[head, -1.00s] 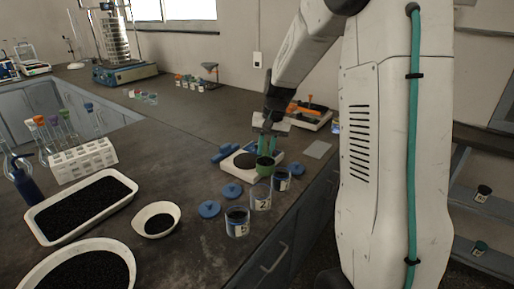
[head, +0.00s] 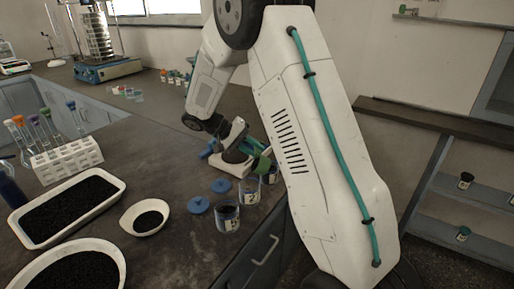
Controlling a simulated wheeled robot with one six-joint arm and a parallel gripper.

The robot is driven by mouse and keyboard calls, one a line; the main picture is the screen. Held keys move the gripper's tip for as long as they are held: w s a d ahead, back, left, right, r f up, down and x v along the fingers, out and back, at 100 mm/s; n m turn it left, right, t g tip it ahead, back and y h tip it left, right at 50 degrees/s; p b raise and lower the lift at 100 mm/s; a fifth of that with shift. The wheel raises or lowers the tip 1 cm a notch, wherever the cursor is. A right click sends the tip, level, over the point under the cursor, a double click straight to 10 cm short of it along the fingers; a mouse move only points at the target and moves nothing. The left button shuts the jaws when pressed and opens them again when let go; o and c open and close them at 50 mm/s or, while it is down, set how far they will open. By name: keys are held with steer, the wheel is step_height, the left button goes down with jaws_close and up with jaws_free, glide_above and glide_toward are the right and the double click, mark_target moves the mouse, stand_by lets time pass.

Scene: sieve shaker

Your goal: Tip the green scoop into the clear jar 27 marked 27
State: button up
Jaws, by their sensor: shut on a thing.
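My gripper (head: 256,151), with teal fingers, is over the bench by the white balance and is partly hidden by my arm. It is shut on the green scoop (head: 263,165), which is tilted and partly covered by my arm. The scoop is close above the rearmost of the clear jars (head: 270,176). A middle clear jar (head: 250,189) and a front clear jar (head: 228,215) with dark contents stand nearer me. Their labels are too small to read fully, so I cannot tell which is jar 27.
A white bowl (head: 136,222), a black-filled tray (head: 118,187) and a test tube rack (head: 70,158) are on the left. The bench edge is close right of the jars.

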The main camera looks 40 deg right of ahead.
steer(key=g+h, duration=0.1)
steer(key=h, duration=0.1)
steer(key=w+a+f+g+h, duration=0.1)
steer(key=g+h, duration=0.1)
steer(key=h, duration=0.1)
steer(key=a+g+h, duration=0.1)
steer(key=g+h, duration=0.1)
steer(key=shift+w+f+h, duration=0.15)
steer(key=shift+f+h, duration=0.15)
steer(key=shift+h, duration=0.1)
stand_by(1.1)
steer(key=shift+s+d+r+t+y, duration=0.15)
steer(key=shift+d+r+t+y, duration=0.25)
steer(key=shift+y, duration=0.45)
steer(key=shift+s+d+r+t+y, duration=0.1)
steer(key=shift+s+r+t+y, duration=0.05)
steer(key=shift+t+y, duration=0.6)
steer(key=shift+s+d+r+t+y, duration=0.15)
steer(key=shift+r+t+y, duration=0.2)
steer(key=shift+y, duration=0.35)
steer(key=y, duration=0.1)
steer(key=t, duration=0.1)
steer(key=y, duration=0.1)
steer(key=shift+s+d+r+t+y, duration=0.15)
steer(key=shift+d+r+t+y, duration=0.15)
steer(key=shift+r, duration=0.05)
